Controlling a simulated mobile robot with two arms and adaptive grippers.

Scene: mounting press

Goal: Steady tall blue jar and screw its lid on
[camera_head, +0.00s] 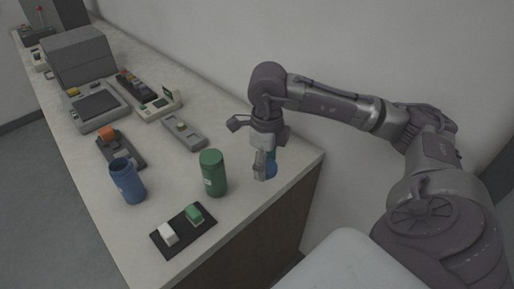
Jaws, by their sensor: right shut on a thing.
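The tall blue jar (130,183) stands upright on the left part of the counter's near end, with its top open and no lid on it. My left gripper is not in view.
The green jar (213,174) stands closed near the middle. A black tray (184,240) with a white and a green block lies at the front. A dark grey holder (124,153) with an orange block, a control box (184,133) and grey machines (98,106) stand farther back.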

